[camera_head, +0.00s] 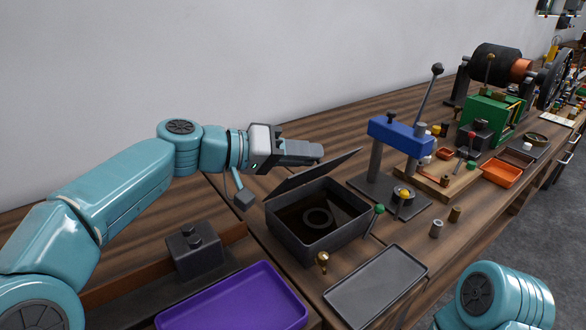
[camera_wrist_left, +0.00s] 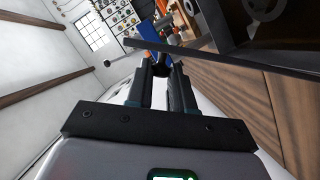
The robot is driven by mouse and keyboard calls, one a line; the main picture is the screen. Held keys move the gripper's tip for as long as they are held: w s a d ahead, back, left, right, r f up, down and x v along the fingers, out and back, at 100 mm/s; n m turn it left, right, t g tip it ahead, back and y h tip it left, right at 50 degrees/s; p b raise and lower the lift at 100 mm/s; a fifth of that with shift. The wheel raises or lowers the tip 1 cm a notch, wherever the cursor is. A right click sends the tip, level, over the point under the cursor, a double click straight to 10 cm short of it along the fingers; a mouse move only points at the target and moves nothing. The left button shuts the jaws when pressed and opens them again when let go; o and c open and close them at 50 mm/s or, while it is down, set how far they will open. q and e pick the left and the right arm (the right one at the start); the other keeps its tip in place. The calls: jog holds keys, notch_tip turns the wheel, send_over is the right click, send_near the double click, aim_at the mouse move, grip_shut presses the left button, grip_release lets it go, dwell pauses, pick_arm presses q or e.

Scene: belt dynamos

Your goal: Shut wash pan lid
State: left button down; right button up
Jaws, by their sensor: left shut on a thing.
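The wash pan (camera_head: 306,239) is a dark open box on the bench with a dark ring (camera_head: 318,218) inside. Its lid (camera_head: 310,173) stands tilted up from the pan's back left side, so the pan is open. My left gripper (camera_head: 318,150) is at the lid's outer, back side, close to its upper part. In the left wrist view, the gripper's fingers (camera_wrist_left: 164,72) close on a small dark part at the lid (camera_wrist_left: 225,55); its exact shape is hard to see. My right gripper is out of view.
A blue press (camera_head: 400,134) stands right of the pan. A green-knobbed lever (camera_head: 376,214) and a small brass piece (camera_head: 322,262) are close to the pan. A grey tray (camera_head: 376,287) lies in front, and a purple tray (camera_head: 236,302) at front left.

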pick_arm(q)
jog(key=s+d+f+m+t+y+b, duration=0.1)
jog(key=f+m+b, duration=0.1)
jog(key=b, duration=0.2)
jog(key=s+d+f+m+t+y+b, duration=0.1)
jog(key=s+f+m+b, duration=0.1)
jog(key=b, duration=0.2)
jog(key=s+d+f+m+y+b, duration=0.1)
jog(key=s+f+m+b, duration=0.1)
jog(key=b, duration=0.1)
jog(key=shift+s+d+f+t+b, duration=0.15)
jog(key=shift+d+f+t+b, duration=0.1)
jog(key=shift+f+t+b, duration=0.15)
jog(key=shift+s+d+f+b, duration=0.15)
jog(key=shift+f+b, duration=0.35)
jog(key=shift+f, duration=0.05)
jog(key=c, duration=1)
grip_release()
jog(key=shift+s+d, duration=0.1)
jog(key=shift+p+v, duration=0.85)
jog(key=shift+v, duration=7.4)
